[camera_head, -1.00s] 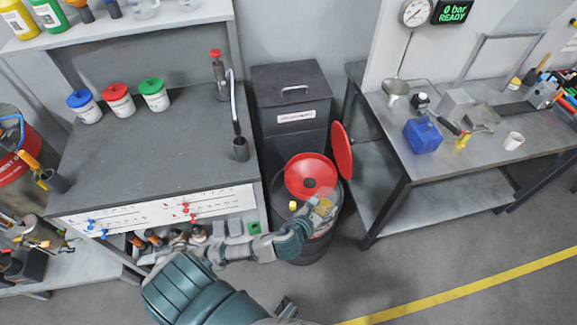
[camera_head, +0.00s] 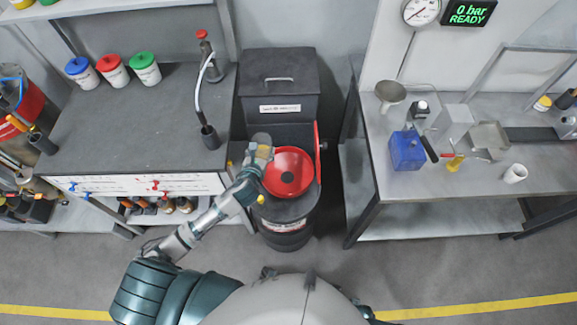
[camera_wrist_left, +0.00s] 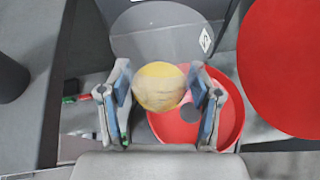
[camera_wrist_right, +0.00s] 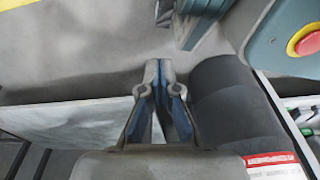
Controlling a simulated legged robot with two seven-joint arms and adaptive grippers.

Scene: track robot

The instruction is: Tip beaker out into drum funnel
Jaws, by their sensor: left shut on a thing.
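My left gripper (camera_head: 258,157) is shut on the beaker (camera_wrist_left: 159,88), a clear vessel with yellowish contents. In the head view the beaker is small beside the far left rim of the red funnel (camera_head: 290,182). I cannot tell its exact tilt. The funnel sits on the black drum (camera_head: 287,228); its red lid (camera_head: 317,150) stands open on the right. In the left wrist view the funnel (camera_wrist_left: 228,118) lies beyond the beaker, partly hidden by it and a finger. My right gripper (camera_wrist_right: 155,70) has its fingertips together, with nothing seen between them.
A dark bin (camera_head: 279,80) stands behind the drum. A grey workbench (camera_head: 130,120) with colour-lidded tubs is at left. A metal table (camera_head: 440,185) with a blue container (camera_head: 407,150) is at right. The floor in front is open.

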